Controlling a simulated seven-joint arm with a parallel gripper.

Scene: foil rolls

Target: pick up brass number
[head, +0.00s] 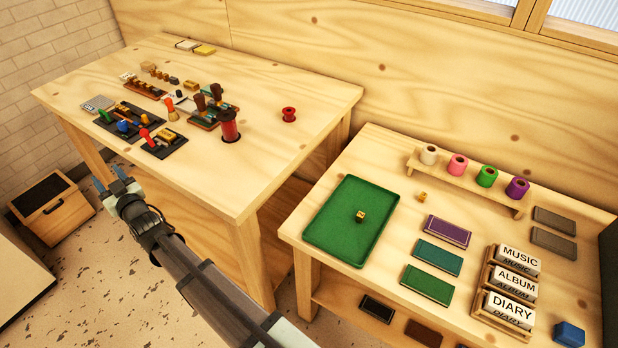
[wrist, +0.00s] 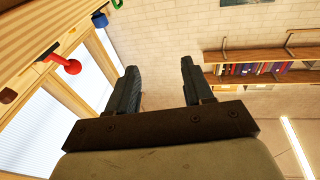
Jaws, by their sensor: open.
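A small brass-coloured block (head: 361,216), which looks like a brass number, sits on the green tray (head: 318,250) on the right table. A smaller brass-coloured piece (head: 421,196) lies on bare wood right of the tray. Both are too small to read. My gripper (head: 107,178) is off the front edge of the left table, far left of both pieces. It is open and empty. The wrist view also shows its two fingers (wrist: 159,70) apart with nothing between them. Neither brass piece can be made out in the wrist view.
The left table (head: 265,85) holds several stamps and tools, with a red spool (head: 289,114) at right. A rack of foil rolls (head: 470,180), coloured pads (head: 434,256) and labelled blocks (head: 515,283) stand on the right table. A gap separates the tables. A wooden box (head: 50,208) is on the floor.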

